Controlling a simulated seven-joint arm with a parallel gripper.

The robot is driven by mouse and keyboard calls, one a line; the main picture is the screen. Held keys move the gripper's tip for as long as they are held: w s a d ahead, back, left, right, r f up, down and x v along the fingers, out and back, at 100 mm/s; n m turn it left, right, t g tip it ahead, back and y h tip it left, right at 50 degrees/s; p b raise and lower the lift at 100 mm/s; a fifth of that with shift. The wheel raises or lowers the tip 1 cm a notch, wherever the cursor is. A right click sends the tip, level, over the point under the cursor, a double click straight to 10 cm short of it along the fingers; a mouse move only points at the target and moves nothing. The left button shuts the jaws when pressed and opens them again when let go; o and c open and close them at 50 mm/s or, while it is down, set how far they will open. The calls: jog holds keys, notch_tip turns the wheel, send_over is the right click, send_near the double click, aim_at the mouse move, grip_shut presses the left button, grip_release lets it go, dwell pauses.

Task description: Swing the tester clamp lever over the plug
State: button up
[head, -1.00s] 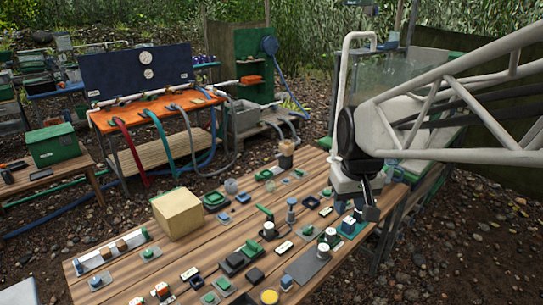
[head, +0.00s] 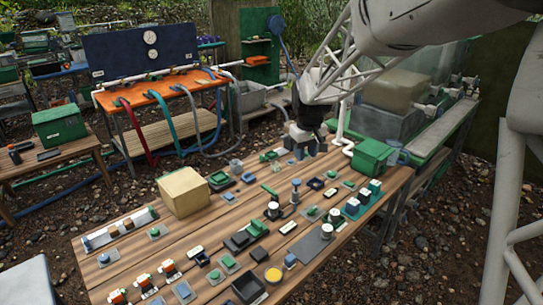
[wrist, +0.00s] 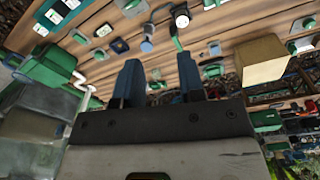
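A narrow green bar (head: 269,190) on the wooden table looks like the clamp lever. It lies near a round white-topped black piece (head: 273,210) and a grey post (head: 296,190). I cannot tell for sure which small part is the plug. My gripper (head: 304,150) is above the table's far edge, behind these parts and apart from them. In the wrist view its two blue-grey fingers (wrist: 160,85) stand apart with nothing between them. The green bar (wrist: 175,40) shows beyond the fingertips there, with the round piece (wrist: 181,18) at its end.
The table (head: 130,205) is crowded with several small fixtures. A cardboard-coloured box (head: 184,191) stands on the left, and a green box (head: 372,158) at the back right. A white pipe (head: 342,125) rises by the far edge, close to my gripper.

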jog(key=w+a+f+n, duration=0.2)
jog(key=w+a+f, duration=0.4)
jog(key=w+f, duration=0.4)
jog(key=n+g, duration=0.1)
jog(key=n, duration=0.1)
send_near(268, 188)
jog(key=shift+s+a, duration=0.1)
jog(key=shift+s, duration=0.05)
jog(key=shift+f, duration=0.2)
jog(key=shift+f, duration=4.35)
jog(key=c, duration=0.3)
